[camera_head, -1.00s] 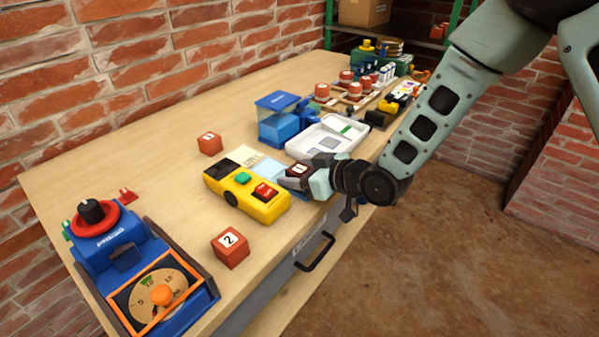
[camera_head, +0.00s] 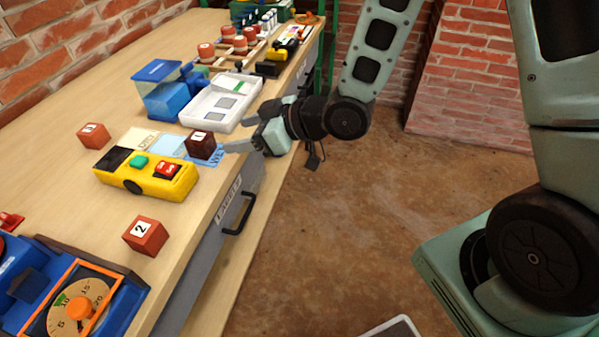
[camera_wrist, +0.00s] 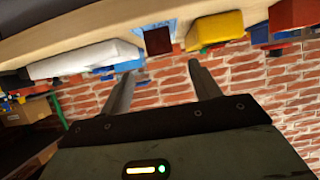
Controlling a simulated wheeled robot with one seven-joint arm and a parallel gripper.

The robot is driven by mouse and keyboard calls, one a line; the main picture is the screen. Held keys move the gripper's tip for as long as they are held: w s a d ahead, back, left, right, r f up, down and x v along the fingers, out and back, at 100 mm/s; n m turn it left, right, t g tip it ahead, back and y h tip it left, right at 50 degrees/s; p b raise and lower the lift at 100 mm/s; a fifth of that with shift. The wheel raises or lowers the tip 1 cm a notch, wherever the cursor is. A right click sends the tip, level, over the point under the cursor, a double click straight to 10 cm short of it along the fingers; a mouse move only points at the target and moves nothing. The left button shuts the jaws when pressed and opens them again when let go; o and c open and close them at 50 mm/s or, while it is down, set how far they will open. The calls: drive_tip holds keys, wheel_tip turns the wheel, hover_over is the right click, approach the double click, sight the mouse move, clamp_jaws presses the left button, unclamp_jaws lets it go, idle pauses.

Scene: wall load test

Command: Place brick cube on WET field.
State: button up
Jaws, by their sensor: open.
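A dark brown brick cube (camera_head: 203,146) marked 1 stands on the blue field lettered WET (camera_head: 217,158), beside the yellow device. It also shows in the wrist view (camera_wrist: 158,41), beyond the fingertips. My gripper (camera_head: 238,148) is open and empty, just right of the cube and apart from it; its fingers show in the wrist view (camera_wrist: 156,72). Two lighter red brick cubes stand on the bench, one (camera_head: 93,136) behind the yellow device and one marked 2 (camera_head: 146,236) in front of it. A pale field lettered DRY (camera_head: 139,138) lies further left.
The yellow device (camera_head: 150,176) with green and red buttons stands left of the cube. A white tray (camera_head: 222,102) and a blue container (camera_head: 168,98) stand behind. A blue dial tester (camera_head: 70,290) is at front left. A drawer handle (camera_head: 240,213) juts from the bench front.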

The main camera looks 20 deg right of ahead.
drive_tip(key=s+d+r+m+g+h, duration=0.1)
drive_tip(key=s+g+h, duration=0.3)
drive_tip(key=s, duration=0.8)
drive_tip(key=s+d+r+m+g+h, duration=0.1)
drive_tip(key=s+d+r+g+h, duration=0.3)
drive_tip(key=s, duration=0.7)
drive_tip(key=shift+s+m+h, duration=0.4)
drive_tip(key=shift+h, duration=0.4)
wheel_tip(320, 180, up, 10)
drive_tip(key=p, duration=0.9)
drive_tip(key=shift+f, duration=0.25)
